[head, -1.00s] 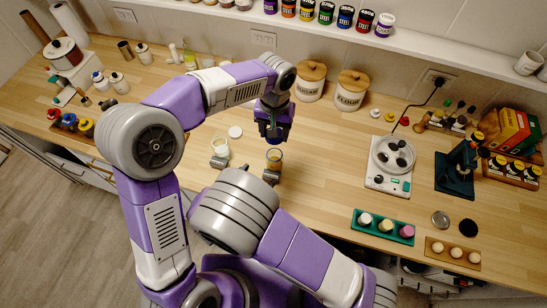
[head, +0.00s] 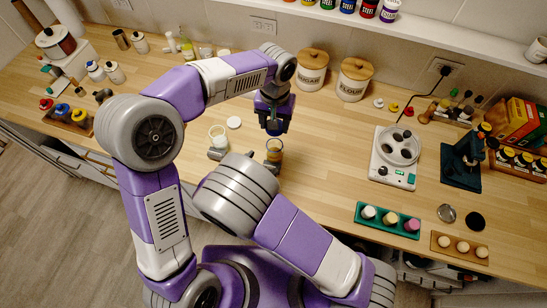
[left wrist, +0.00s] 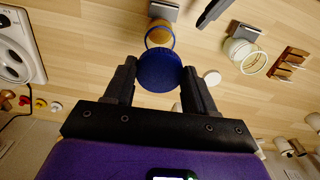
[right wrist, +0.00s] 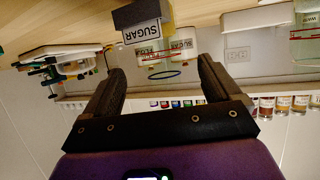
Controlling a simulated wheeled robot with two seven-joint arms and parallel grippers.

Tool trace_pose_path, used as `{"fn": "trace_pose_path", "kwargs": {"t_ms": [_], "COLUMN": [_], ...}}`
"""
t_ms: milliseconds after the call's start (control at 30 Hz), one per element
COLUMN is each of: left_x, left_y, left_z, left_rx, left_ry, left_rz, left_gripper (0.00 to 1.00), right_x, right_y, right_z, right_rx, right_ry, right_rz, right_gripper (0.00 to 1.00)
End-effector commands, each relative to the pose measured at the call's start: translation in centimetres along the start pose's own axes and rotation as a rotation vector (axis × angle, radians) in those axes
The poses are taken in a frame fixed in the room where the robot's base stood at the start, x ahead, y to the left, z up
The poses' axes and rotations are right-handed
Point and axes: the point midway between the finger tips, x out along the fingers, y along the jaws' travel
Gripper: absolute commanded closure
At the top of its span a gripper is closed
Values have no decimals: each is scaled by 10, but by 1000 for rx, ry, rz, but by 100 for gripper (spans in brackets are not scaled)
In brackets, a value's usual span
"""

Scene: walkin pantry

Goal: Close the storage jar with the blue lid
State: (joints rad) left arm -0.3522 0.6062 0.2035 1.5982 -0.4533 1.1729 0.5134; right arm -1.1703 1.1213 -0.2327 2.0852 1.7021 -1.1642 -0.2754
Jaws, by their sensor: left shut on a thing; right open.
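The storage jar (head: 275,152) is clear, with amber contents and a blue ring at its open mouth. It stands on the counter behind a dark SUGAR sign block (right wrist: 138,18); it also shows in the left wrist view (left wrist: 159,37) and right wrist view (right wrist: 158,62). My left gripper (head: 273,129) points down and is shut on the blue lid (left wrist: 159,69). The lid is above the counter near the jar's mouth, apart from it. My right gripper (right wrist: 160,76) is open and empty, with the jar beyond its fingertips.
Another open jar (head: 217,135) stands left of the storage jar, with a white lid (head: 234,122) lying nearby. SUGAR (head: 313,75) and FLOUR (head: 353,82) canisters stand behind. A white appliance (head: 392,165) is to the right. The counter between it and the jar is clear.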

Motion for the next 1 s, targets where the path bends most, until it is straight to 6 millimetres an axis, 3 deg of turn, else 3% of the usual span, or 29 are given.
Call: {"fn": "trace_pose_path", "kwargs": {"t_ms": [200,433,900,1000], "left_x": [0,0,0,0], "left_y": [0,0,0,0], "left_z": [0,0,0,0], "left_rx": [0,0,0,0], "left_ry": [0,0,0,0], "left_rz": [0,0,0,0], "left_gripper": [73,73,73,73], "right_x": [45,77,88,88], "right_y": [1,0,0,0], "right_z": [0,0,0,0], "right_rx": [-1,-1,0,-1], "right_ry": [1,0,0,0], "right_rz": [5,2,-1,0], "right_gripper": [10,10,10,23]}}
